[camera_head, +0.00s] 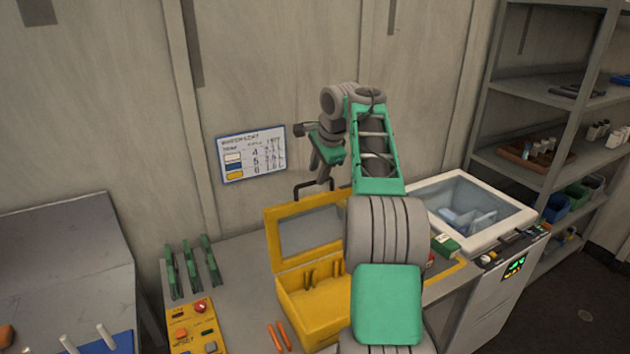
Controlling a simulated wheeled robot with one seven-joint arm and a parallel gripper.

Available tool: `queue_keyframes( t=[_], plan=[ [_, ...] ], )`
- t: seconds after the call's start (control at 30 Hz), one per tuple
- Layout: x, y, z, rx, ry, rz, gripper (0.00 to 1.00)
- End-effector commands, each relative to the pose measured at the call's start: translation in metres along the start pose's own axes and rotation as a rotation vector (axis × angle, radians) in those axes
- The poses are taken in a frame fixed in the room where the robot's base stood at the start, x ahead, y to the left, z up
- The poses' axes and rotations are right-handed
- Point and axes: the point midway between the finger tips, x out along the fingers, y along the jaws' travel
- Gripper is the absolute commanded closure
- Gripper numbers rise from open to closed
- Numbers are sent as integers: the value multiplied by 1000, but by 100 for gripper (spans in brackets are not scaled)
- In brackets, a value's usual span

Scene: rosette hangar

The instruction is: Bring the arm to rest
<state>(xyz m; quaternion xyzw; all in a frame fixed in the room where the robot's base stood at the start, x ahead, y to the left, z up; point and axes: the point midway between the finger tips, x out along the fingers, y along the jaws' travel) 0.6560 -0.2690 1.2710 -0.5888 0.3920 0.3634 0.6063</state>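My green and grey arm rises from the bottom of the view and bends over to the left at its top. My gripper (314,194) hangs from its end, above the back of the yellow box (309,316) and in front of the wall. Its two dark fingers point down and stand apart, with nothing seen between them. The box's lid (308,233) is raised, and my arm hides the box's right part.
A control panel (192,326) and orange sticks stand left of the box. Green racks (190,266) are behind the panel. A white glass-lidded machine (521,216) is at right, beside shelves (508,159). A chart (252,153) hangs on the wall.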

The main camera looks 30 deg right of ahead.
Motion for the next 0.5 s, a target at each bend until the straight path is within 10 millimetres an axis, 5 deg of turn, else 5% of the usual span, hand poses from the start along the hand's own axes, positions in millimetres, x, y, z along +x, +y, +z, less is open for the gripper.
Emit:
queue_keyframes(
  t=[0.2, 0.5],
  plan=[
    [-24, 0, 0, -1, -1, 0, 66],
    [-26, 0, 1, 0, 0, 1, 66]
  ],
)
